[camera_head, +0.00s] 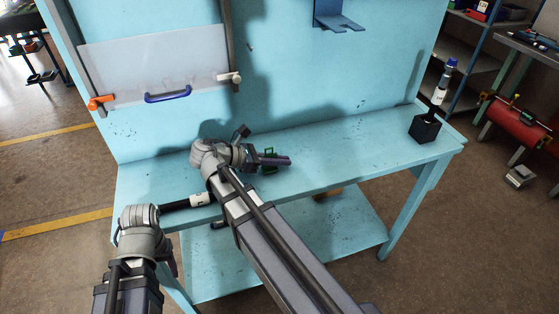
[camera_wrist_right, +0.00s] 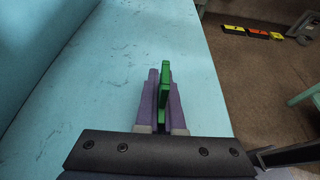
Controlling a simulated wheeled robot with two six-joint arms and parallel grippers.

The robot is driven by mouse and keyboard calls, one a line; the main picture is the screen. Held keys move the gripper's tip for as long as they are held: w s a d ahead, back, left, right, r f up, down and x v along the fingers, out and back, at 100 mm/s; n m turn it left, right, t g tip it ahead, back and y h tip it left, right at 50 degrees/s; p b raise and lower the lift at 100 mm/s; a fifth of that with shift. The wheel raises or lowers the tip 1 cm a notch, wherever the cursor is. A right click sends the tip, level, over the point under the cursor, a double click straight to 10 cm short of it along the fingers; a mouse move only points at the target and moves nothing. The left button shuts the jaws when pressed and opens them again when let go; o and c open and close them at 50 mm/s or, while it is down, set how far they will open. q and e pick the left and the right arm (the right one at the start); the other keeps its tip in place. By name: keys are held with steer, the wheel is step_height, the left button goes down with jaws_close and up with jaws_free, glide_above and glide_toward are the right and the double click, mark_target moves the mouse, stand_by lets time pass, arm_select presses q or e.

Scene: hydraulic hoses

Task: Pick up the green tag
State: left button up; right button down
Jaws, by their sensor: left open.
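The green tag (camera_wrist_right: 165,88) is a thin upright green plate between the purple fingers of my right gripper (camera_wrist_right: 160,100) in the right wrist view. The fingers lie close against it on both sides, so this gripper is shut on it. In the head view, my right gripper (camera_head: 275,160) is over the blue bench, with a bit of the green tag (camera_head: 270,152) showing at its fingers. My left arm's wrist is at the lower left of the head view, at the bench's left end. Its fingers are mostly hidden; no object shows in them.
The blue bench (camera_head: 340,160) is clear right of the right gripper. A dark cylinder with a white band (camera_head: 185,203) lies near the left wrist. A black block (camera_head: 424,128) at the right end holds an upright blue-capped hose (camera_head: 440,92). A back panel rises behind.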

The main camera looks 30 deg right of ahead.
step_height(320, 180, up, 9)
steer(key=p, duration=0.8)
step_height(320, 180, up, 4)
steer(key=p, duration=0.4)
steer(key=shift+f+b, duration=1.9)
steer(key=shift+f, duration=0.15)
step_height(320, 180, down, 10)
steer(key=b, duration=0.9)
steer(key=shift+r+b, duration=0.2)
steer(key=shift+b, duration=0.1)
